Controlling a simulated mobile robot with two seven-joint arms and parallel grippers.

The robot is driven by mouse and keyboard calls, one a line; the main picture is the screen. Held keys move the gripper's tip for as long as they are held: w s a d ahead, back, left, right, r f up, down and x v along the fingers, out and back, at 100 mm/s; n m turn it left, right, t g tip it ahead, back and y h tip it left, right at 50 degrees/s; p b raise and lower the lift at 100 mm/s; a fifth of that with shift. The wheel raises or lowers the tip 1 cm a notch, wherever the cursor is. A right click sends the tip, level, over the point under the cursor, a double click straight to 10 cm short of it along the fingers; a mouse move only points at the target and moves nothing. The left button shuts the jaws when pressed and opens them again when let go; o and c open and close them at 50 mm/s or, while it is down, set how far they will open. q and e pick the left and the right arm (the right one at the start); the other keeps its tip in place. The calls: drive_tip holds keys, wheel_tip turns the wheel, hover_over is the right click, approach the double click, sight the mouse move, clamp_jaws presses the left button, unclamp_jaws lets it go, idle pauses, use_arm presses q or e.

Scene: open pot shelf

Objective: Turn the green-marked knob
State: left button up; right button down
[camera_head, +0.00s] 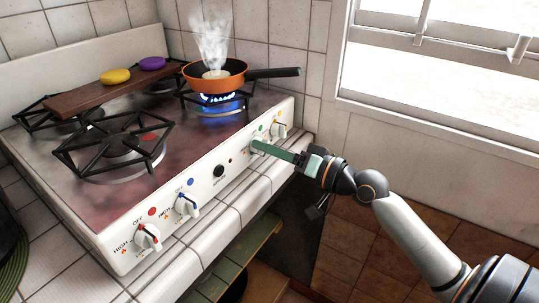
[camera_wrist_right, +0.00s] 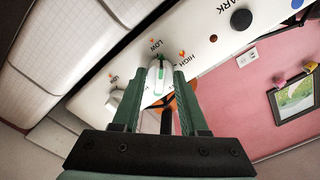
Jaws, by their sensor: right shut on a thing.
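The stove's white front panel (camera_head: 215,185) carries a row of knobs. The green-marked knob (camera_wrist_right: 155,78) is white with a green stripe and sits between the two green fingers of my right gripper (camera_wrist_right: 157,84) in the right wrist view. In the head view my right gripper (camera_head: 258,147) reaches the panel from the right and is shut on this knob, mostly covering it. A green dot (camera_head: 260,133) shows on the panel just above. My left gripper is in neither view.
A yellow-marked knob (camera_head: 279,130) is close on the right. A black button (camera_head: 219,171), blue-marked knob (camera_head: 187,204) and red-marked knob (camera_head: 147,237) lie left. An orange pan (camera_head: 214,79) steams over a blue flame (camera_head: 218,101). A wooden board (camera_head: 110,90) rests across the burners.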

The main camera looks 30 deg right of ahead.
drive_tip(key=shift+f+n, duration=0.15)
drive_tip(key=shift+n, duration=0.55)
drive_tip(key=shift+n+b, duration=0.45)
drive_tip(key=shift+n, duration=0.15)
drive_tip(key=shift+c, duration=2.2)
unclamp_jaws()
drive_tip(key=shift+r, duration=0.25)
